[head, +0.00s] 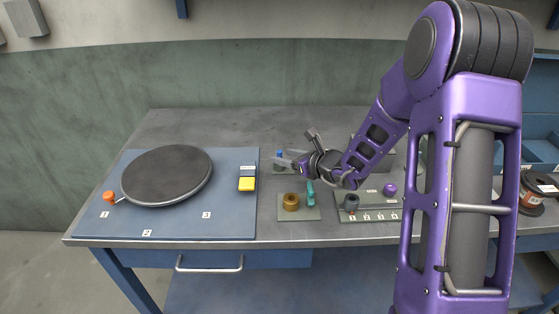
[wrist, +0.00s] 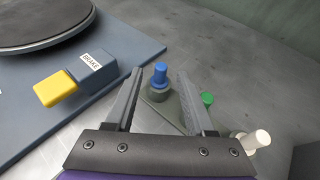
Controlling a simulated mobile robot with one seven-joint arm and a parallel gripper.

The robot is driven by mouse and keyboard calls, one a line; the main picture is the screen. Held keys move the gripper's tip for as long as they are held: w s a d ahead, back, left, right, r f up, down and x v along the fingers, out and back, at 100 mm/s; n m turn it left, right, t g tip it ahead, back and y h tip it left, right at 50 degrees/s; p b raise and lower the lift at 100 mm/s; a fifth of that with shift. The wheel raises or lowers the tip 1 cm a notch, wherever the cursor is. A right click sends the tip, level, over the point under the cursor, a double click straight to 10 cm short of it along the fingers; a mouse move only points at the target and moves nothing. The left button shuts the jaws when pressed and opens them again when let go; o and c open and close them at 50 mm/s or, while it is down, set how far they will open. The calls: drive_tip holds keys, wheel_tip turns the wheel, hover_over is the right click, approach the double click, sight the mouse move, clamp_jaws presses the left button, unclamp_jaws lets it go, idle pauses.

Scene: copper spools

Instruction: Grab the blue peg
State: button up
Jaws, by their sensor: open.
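The blue peg (wrist: 160,72) stands upright in a grey-green round holder (wrist: 158,92) in the wrist view. It shows between my two fingers, apart from both. My gripper (wrist: 160,76) is open and empty, with one finger on each side of the peg in the picture.
A yellow block (wrist: 55,88) by the BRAKE label and a dark turntable (wrist: 38,22) lie left. A brown spool (head: 291,201) sits nearer the table's front edge.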

drive_tip(key=x, duration=0.6)
drive_tip(key=shift+r, duration=0.1)
drive_tip(key=shift+c, duration=0.3)
clamp_jaws()
